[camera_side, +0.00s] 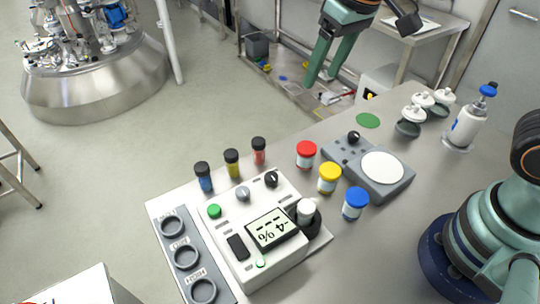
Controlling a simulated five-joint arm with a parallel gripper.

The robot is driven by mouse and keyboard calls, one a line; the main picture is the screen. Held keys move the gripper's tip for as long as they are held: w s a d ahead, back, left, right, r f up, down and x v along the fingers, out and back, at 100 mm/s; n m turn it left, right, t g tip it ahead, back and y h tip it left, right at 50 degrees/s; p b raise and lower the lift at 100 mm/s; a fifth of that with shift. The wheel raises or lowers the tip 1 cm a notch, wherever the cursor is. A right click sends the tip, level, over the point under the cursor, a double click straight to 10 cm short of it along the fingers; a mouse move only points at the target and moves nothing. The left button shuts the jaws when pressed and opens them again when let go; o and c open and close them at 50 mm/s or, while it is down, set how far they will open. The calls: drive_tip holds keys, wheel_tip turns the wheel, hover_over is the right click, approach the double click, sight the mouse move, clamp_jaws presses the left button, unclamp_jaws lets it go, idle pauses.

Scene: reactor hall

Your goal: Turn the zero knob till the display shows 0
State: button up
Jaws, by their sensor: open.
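The white meter box (275,272) stands on the bench at the lower middle. Its display (272,229) is turned relative to the view and appears to read -4 %. Behind the display are a grey knob (243,193) and a black knob (271,179). Their labels are too small to read, so I cannot tell which is the zero knob. My gripper (322,79) is at the top of the view, fingers pointing down, open and empty. It appears well above and apart from the meter and its knobs.
Vials with black lids (231,163) stand behind the meter. Red (306,149), yellow (329,171) and blue (355,197) lidded jars stand right of it. A grey device with a round white plate (383,167) and a white bottle (466,125) stand further right. A strip with rings (186,255) lies left.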

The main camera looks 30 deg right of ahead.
drive_tip(key=w+a+f+n+g, duration=0.15)
drive_tip(key=a+f, duration=0.25)
drive_tip(key=a, duration=0.5)
drive_tip(key=g+h, duration=0.1)
approach(242, 190)
wheel_tip(242, 190, down, 8)
drive_tip(key=shift+w+f, duration=0.1)
drive_tip(key=shift+f, duration=0.15)
clamp_jaws()
